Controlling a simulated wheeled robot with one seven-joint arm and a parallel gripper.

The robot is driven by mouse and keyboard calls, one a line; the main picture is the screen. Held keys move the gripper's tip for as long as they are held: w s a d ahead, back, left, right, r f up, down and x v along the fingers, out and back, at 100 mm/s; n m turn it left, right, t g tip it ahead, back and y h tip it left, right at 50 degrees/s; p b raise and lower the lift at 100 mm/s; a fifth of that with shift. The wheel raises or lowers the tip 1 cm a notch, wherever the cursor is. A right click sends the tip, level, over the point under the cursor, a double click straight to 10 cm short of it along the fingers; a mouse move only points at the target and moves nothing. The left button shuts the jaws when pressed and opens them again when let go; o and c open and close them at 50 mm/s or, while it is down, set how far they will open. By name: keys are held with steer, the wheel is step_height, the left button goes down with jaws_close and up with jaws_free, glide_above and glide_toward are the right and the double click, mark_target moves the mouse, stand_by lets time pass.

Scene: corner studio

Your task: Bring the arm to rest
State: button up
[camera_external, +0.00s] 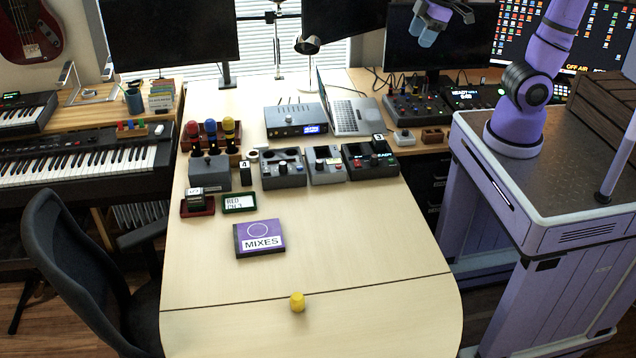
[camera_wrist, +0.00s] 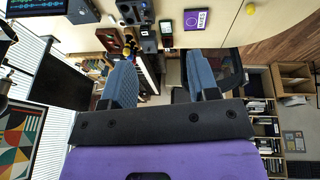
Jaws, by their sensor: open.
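My gripper (camera_external: 431,31) is at the top of the external view, raised high above the back right of the table, in front of a dark monitor. Its blue-grey fingers point down and to the left. In the wrist view my gripper (camera_wrist: 160,84) shows two blue-grey fingers spread apart with nothing between them. My purple arm (camera_external: 527,90) rises from the base at the right, and its upper part runs out of the frame. The gripper touches nothing that I can see.
The pale table (camera_external: 370,240) holds a purple MIXES box (camera_external: 259,238), a yellow knob-like piece (camera_external: 297,302) near the front, several grey devices, and an open laptop (camera_external: 350,112). A black chair (camera_external: 95,265) stands at the left. The table's front right is clear.

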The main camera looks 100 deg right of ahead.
steer(key=s+a+r+t+y, duration=0.1)
steer(key=s+a, duration=0.2)
steer(key=s, duration=1.1)
steer(key=shift+s+a+r+m+t, duration=0.2)
steer(key=shift+r+m+t, duration=0.1)
steer(key=shift+r+m, duration=0.1)
